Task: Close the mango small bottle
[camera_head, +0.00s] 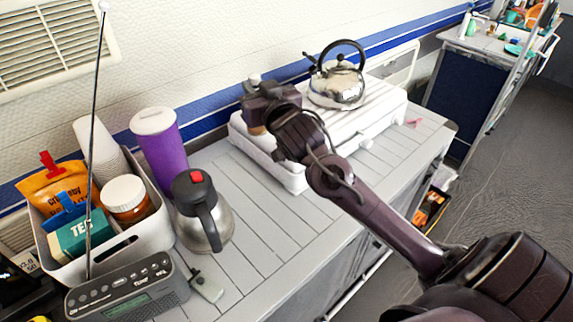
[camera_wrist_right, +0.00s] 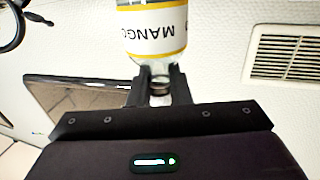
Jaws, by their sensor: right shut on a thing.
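The mango small bottle (camera_wrist_right: 152,45), clear glass with a white and yellow label, shows upside down in the right wrist view. Its narrow end lies between the two fingers of my right gripper (camera_wrist_right: 160,88), which is shut on it. I cannot tell whether the fingers grip the cap or the neck. In the head view my right gripper (camera_head: 258,100) is over the left end of the white stove box, and a small tan part of the bottle (camera_head: 257,130) shows below it. The rest of the bottle is hidden. My left gripper is not in view.
A steel kettle (camera_head: 337,82) stands on the white box (camera_head: 365,125), right of my gripper. A steel flask (camera_head: 202,225), purple tumbler (camera_head: 160,145), grey bin (camera_head: 150,238) and radio (camera_head: 130,292) with a tall antenna stand left. The slatted counter in front (camera_head: 265,215) is clear.

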